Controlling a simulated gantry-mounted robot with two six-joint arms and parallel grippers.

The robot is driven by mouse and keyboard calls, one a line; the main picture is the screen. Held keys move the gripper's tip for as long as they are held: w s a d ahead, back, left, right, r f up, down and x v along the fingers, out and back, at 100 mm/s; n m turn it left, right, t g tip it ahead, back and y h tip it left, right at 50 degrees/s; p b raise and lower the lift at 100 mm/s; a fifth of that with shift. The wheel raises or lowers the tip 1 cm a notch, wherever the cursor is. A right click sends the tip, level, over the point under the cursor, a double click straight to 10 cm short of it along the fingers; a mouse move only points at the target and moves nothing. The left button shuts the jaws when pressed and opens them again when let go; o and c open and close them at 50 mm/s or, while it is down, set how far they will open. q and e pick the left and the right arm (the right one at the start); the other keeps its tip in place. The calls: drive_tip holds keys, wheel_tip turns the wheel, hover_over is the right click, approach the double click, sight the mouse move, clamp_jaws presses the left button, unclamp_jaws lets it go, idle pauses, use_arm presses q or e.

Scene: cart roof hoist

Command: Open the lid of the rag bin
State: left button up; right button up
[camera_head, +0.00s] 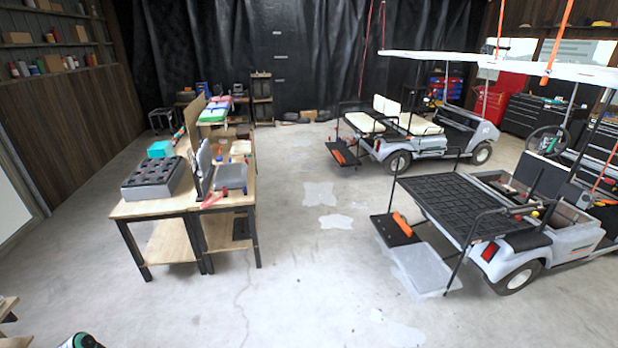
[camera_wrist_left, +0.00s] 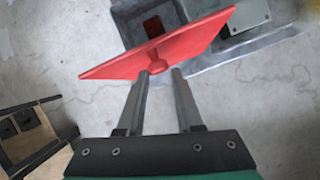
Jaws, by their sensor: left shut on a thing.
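In the left wrist view, my left gripper (camera_wrist_left: 160,72) is shut on the small red knob of a flat red lid (camera_wrist_left: 195,38). The lid shows nearly edge-on and slants up to the right across the fingertips. Beyond the lid is a grey box (camera_wrist_left: 120,15) with a dark inside, partly hidden by the lid. I cannot tell for sure whether the lid touches this box. I cannot make out the rag bin in the head view. My right gripper is in neither view.
A grey piece with a flat plate (camera_wrist_left: 245,18) lies right of the box. A wooden-topped stand (camera_wrist_left: 35,135) is at lower left of the wrist view. In the head view, a workbench (camera_head: 155,209) stands left and golf carts (camera_head: 520,245) right, with open concrete floor between.

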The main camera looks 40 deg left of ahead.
use_arm(q)
drive_tip(key=shift+o, duration=0.4)
drive_tip(key=shift+s+f, duration=0.2)
drive_tip(key=shift+s, duration=0.55)
drive_tip(key=shift+s+a, duration=0.1)
drive_tip(key=shift+s+a+f+b, duration=0.25)
drive_tip(key=shift+s+a+b, duration=0.2)
drive_tip(key=shift+b, duration=0.15)
drive_tip(key=shift+c, duration=0.2)
drive_tip(key=shift+s+a+f+b, duration=0.15)
drive_tip(key=shift+s+a+b, duration=0.3)
drive_tip(key=shift+s, duration=0.15)
drive_tip(key=shift+s+a+f+b, duration=0.15)
drive_tip(key=shift+s+a+b, duration=0.25)
drive_tip(key=shift+s, duration=0.2)
drive_tip(key=o, duration=0.6)
drive_tip(key=shift+o, duration=1.1)
drive_tip(key=shift+s+d, duration=0.15)
drive_tip(key=shift+s, duration=0.05)
drive_tip(key=shift+w, duration=0.1)
drive_tip(key=shift+r, duration=0.1)
